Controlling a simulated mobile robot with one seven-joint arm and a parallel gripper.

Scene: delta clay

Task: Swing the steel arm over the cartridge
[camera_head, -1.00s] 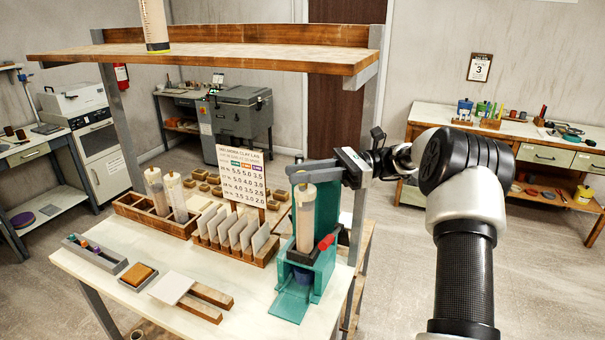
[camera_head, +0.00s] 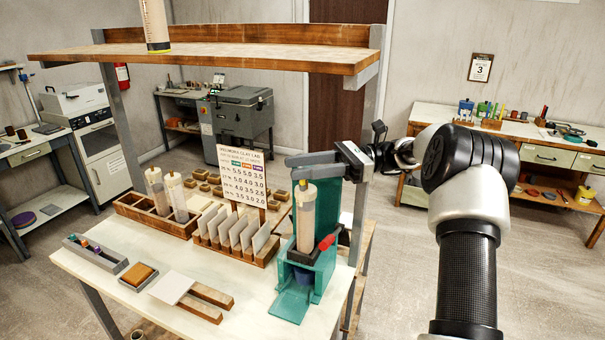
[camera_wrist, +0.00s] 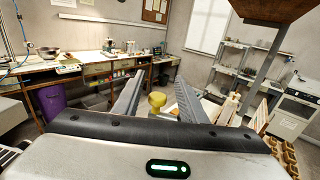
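The cartridge (camera_head: 306,218) is a pale upright cylinder with a yellow tip, seated in the teal press (camera_head: 326,215) at the table's right end. The press has a red knob (camera_head: 327,242) at its right side. My gripper (camera_head: 291,167) is level at the height of the cartridge's top, its grey fingers reaching left over the tip. It looks empty. In the wrist view the fingers (camera_wrist: 158,90) stand apart with a gap between them. I cannot pick out the steel arm; it may be hidden behind or blend in with my grey fingers.
A wooden rack of upright cards (camera_head: 237,235) and a sign (camera_head: 243,173) stand left of the press. Two more cartridges (camera_head: 166,192) stand in a wooden box. A wooden shelf (camera_head: 210,58) hangs above. A yellow round thing (camera_wrist: 157,99) shows beyond my fingers.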

